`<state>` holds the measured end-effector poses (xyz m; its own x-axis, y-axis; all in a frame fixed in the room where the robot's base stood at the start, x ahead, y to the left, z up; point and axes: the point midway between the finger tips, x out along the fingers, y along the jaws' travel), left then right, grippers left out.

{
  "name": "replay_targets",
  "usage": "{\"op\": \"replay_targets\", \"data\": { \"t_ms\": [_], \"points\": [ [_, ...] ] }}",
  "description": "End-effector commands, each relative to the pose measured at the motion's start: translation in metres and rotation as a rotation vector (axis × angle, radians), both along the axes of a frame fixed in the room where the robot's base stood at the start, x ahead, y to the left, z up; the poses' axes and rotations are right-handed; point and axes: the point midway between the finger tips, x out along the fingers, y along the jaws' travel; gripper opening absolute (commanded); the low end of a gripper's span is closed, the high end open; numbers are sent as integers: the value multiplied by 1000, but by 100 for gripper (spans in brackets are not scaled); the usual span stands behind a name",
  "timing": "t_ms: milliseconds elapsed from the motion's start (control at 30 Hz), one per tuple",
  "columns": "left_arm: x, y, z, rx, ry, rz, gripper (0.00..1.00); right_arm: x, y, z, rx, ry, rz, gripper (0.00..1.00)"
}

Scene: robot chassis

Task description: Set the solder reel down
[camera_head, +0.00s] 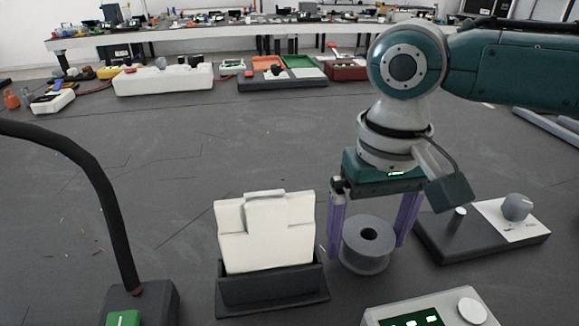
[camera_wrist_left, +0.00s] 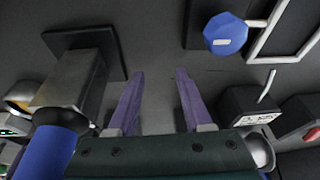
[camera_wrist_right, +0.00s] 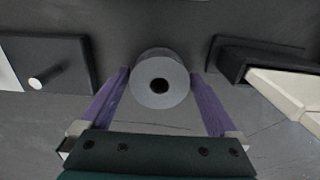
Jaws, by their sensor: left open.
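The solder reel (camera_head: 366,244) is a thick grey cylinder with a dark centre hole, its flat face turned up. My right gripper (camera_head: 370,238) has its purple fingers on opposite sides of the reel, closed on it. The right wrist view shows the reel (camera_wrist_right: 160,83) between the fingertips. I cannot tell whether its underside touches the bench. My left gripper (camera_wrist_left: 160,72) is open and empty in its wrist view; it does not show in the head view.
A dark holder (camera_head: 272,287) with a cream block (camera_head: 266,232) stands left of the reel. A dark base with a peg and a knob panel (camera_head: 490,228) is at right. A display box (camera_head: 430,312) is in front. A black cable arm (camera_head: 100,190) rises at left.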

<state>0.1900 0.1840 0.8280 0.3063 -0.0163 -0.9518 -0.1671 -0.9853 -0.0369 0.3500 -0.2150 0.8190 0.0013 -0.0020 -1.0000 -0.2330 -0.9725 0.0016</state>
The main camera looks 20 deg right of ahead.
Motion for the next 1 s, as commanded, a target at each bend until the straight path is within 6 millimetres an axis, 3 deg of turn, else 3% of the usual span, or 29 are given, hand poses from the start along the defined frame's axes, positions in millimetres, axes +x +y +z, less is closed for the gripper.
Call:
{"op": "replay_targets", "data": {
  "t_ms": [267,367,800,1000],
  "points": [
    [0,-2,0,-8,0,5,50,0,0,1,-1,-1,0,100],
    [0,-2,3,-8,0,6,50,0,0,11,0,-2,0,100],
    [0,-2,32,-7,0,4,50,1,0,103,0,-3,1,100],
    [0,-1,35,-2,0,2,50,0,0,122,1,0,-1,100]
  ]
}}
